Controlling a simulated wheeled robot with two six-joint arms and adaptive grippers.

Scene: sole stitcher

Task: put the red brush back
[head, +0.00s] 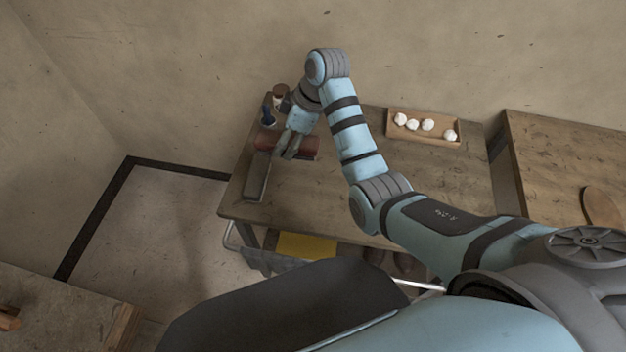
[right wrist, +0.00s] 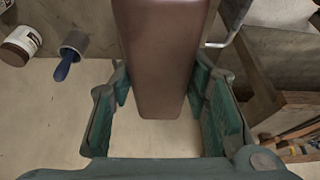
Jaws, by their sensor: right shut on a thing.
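The red brush (head: 305,147) shows in the head view as a dull red-brown block at the left end of the workbench. In the right wrist view the brush (right wrist: 160,50) is a smooth red-brown bar running down between the fingers. Its bristles do not show. My right gripper (head: 290,147) is shut on it, and in the right wrist view the green fingers (right wrist: 160,100) stand on both sides of it. I cannot tell whether the brush touches the bench. A narrow dark tray (head: 257,180) lies close by at the bench's left end. My left gripper is not in view.
A blue-handled tool in a grey cup (head: 267,115) and a brown jar (head: 281,92) stand behind the brush. A wooden tray (head: 393,131) with several white balls stands at the back right. The workbench (head: 300,205) is clear at its front. Another table (head: 550,160) stands right.

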